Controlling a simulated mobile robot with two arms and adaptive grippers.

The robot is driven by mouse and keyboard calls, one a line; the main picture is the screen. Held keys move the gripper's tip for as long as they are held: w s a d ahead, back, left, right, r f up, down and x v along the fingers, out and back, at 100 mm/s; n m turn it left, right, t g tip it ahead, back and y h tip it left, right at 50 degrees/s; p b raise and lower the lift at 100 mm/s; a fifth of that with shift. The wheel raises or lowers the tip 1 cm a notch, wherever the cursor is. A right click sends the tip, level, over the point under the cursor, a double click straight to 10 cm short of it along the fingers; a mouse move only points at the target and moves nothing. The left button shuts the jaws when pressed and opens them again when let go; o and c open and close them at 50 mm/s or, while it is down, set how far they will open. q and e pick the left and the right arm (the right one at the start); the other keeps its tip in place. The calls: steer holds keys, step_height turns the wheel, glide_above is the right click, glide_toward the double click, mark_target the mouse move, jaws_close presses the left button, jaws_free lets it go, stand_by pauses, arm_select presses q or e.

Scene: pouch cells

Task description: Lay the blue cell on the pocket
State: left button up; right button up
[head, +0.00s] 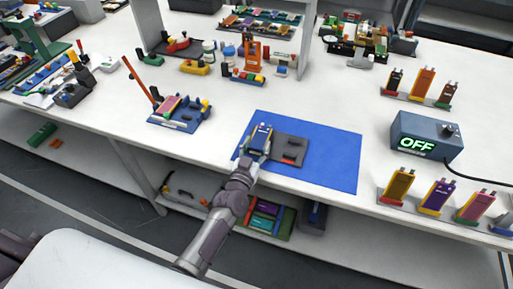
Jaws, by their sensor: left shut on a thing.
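My left gripper (256,153) is over the left part of the blue mat. It is shut on the blue cell (262,136), whose top end sticks out beyond the fingers. The cell is beside the left edge of a dark grey plate (288,139) with black raised parts, which looks like the pocket. I cannot tell whether the cell touches the plate or the mat. The fingers hide the lower part of the cell. My right gripper is not in view.
The blue mat (336,163) is bare on its right side. A blue tray of parts (180,122) lies to the left. A shelf is below.

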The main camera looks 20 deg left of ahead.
arm_select(q)
steer(key=shift+f, duration=0.15)
steer(key=o, duration=1.1)
